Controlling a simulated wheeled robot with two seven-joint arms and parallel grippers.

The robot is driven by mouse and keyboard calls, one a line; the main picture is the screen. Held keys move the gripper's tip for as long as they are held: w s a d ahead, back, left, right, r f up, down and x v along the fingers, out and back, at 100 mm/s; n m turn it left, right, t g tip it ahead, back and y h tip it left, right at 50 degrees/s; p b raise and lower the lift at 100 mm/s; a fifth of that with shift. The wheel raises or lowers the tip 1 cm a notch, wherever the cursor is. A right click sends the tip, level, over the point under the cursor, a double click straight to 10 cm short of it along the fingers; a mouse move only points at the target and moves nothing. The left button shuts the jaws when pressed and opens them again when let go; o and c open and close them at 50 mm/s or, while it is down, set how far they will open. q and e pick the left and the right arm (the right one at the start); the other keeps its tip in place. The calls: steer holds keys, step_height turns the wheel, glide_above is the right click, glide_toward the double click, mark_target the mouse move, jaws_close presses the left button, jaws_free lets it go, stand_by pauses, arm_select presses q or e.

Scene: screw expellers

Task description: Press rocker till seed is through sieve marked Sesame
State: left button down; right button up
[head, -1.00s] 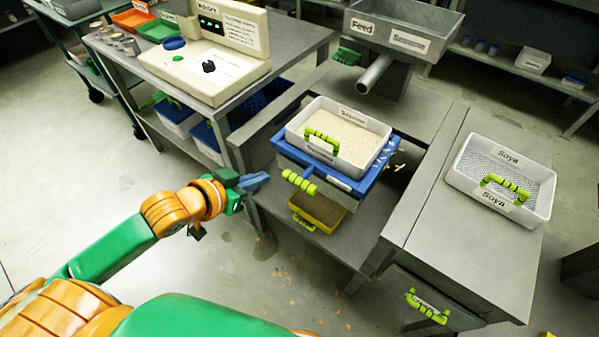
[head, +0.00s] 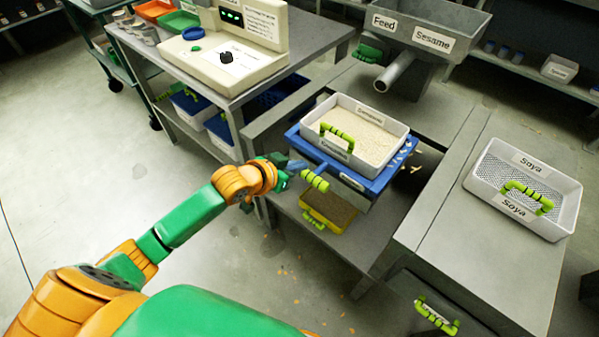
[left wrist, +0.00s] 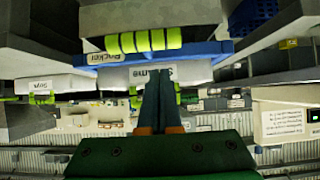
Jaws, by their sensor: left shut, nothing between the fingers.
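The white sieve marked Sesame (head: 392,158) sits on the blue rocker (head: 372,187) and holds a bed of pale seed (head: 365,132). The rocker's light-green grip (head: 315,181) sticks out at its front left; in the left wrist view this grip (left wrist: 143,41) is near the Rocker label. My left gripper (head: 298,165) is shut and empty, just left of the grip and close to the rocker's edge. Its fingers (left wrist: 158,80) point at the rocker in the left wrist view. I cannot tell whether they touch it. My right gripper is not in view.
A yellow-edged tray (head: 328,208) is below the rocker. A sieve marked Soya (head: 520,215) stands on the right bench. The Feed hopper (head: 425,25) with its spout is behind. A moisture device (head: 230,70) stands on the left table. Some seeds are scattered on the bench and floor.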

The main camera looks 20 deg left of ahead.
arm_select(q)
steer(key=shift+w+f, duration=0.15)
steer(key=shift+f, duration=1.15)
steer(key=shift+f, duration=0.1)
steer(key=f+b, duration=0.2)
steer(key=f, duration=0.1)
steer(key=s+f+b, duration=0.1)
steer(key=f, duration=0.1)
steer(key=shift+f, duration=0.2)
steer(key=shift+w, duration=0.1)
